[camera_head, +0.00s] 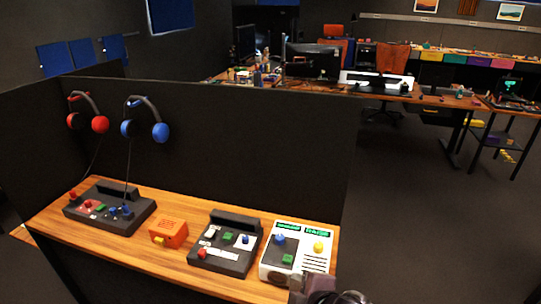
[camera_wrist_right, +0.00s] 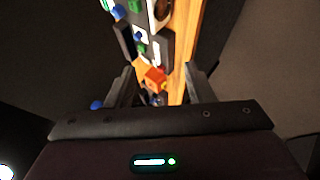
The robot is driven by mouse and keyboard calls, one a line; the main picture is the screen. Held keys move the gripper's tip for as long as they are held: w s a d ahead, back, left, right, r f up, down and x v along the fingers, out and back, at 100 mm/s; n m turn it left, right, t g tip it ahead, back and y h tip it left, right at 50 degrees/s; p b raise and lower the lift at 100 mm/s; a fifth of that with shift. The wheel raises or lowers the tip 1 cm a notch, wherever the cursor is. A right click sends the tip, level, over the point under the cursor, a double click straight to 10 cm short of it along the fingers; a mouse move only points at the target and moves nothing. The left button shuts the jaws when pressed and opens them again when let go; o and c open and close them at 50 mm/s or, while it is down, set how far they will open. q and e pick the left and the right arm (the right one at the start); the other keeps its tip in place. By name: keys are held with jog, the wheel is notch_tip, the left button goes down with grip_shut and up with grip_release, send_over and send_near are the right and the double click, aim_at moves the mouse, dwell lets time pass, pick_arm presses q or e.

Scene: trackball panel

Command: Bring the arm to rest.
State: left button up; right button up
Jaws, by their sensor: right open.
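My right gripper (camera_wrist_right: 160,72) is open in the right wrist view, its two dark fingers apart with nothing held between them. Beyond the fingers the wooden shelf (camera_wrist_right: 194,50) and its devices show at a slant. In the head view a dark part of my right arm shows at the bottom edge, in front of the white panel's lower right corner. The white panel (camera_head: 268,268) has a blue ball (camera_head: 280,239), a yellow ball (camera_head: 318,247) and a green button (camera_head: 287,259). My left gripper is not in view.
The shelf (camera_head: 170,274) also holds a dark panel (camera_head: 228,262), an orange box (camera_head: 172,232) and a joystick panel (camera_head: 125,221). Red headphones (camera_head: 100,124) and blue headphones (camera_head: 160,132) hang on the black partition (camera_head: 250,140). Open floor lies at right, with desks behind.

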jog(key=s+d+f+m+g+h, duration=0.2)
jog(key=s+d+f+m+g, duration=0.15)
jog(key=s+d+m, duration=0.4)
jog(key=s+d+f+m+g+h, duration=0.2)
jog(key=s+d+f+m, duration=0.2)
jog(key=s+d+m, duration=0.3)
notch_tip(320, 180, down, 28)
jog(key=w, duration=0.1)
jog(key=s+d+f+g, duration=0.2)
jog(key=s+d+f, duration=0.1)
jog(key=s+f, duration=1.7)
jog(key=shift+s+f, duration=0.2)
jog(key=shift+f, duration=0.1)
jog(key=shift+d, duration=0.1)
